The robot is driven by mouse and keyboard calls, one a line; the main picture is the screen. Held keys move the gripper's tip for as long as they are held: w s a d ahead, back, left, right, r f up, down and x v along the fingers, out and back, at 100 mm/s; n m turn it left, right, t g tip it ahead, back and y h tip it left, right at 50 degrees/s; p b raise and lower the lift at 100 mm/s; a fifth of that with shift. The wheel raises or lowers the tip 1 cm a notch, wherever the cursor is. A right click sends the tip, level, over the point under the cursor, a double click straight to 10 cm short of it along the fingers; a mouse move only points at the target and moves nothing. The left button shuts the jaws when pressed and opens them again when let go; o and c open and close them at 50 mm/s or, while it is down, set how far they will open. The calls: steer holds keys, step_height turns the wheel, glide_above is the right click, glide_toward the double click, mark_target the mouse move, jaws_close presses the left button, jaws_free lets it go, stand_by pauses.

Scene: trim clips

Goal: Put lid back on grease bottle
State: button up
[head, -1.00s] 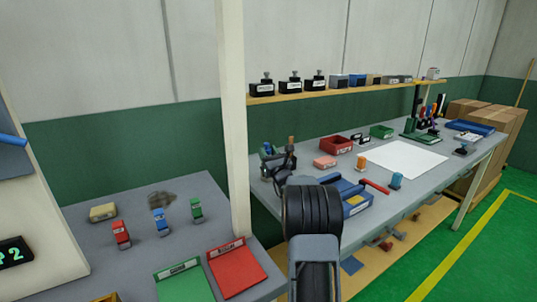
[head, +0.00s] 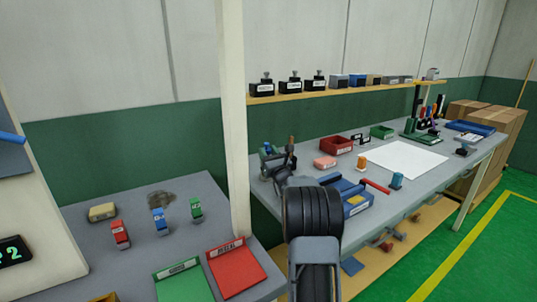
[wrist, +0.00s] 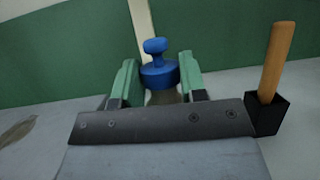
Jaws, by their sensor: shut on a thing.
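A blue lid (wrist: 158,72) with a round knob on top sits upright between the green fingers of my gripper (wrist: 158,78) in the wrist view. My gripper is shut on the lid. A dull olive body, likely the grease bottle (wrist: 163,97), shows just below the lid, mostly hidden by the gripper's dark front plate. I cannot tell whether lid and bottle touch. In the head view my gripper (head: 268,151) is small, over the left end of the long bench, partly hidden by my arm.
A wooden handle (wrist: 278,58) stands in a black holder (wrist: 267,113), close right of my gripper. The long bench also bears a red bin (head: 337,146), a pink box (head: 325,162) and a white sheet (head: 402,159). A pale post (head: 235,120) stands left of the bench.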

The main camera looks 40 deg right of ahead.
steer(key=o, duration=1.4)
steer(key=shift+o, duration=0.2)
steer(key=shift+r, duration=0.1)
steer(key=shift+r+p, duration=1.6)
steer(key=shift+r, duration=1.8)
steer(key=shift+c, duration=0.3)
jaws_close()
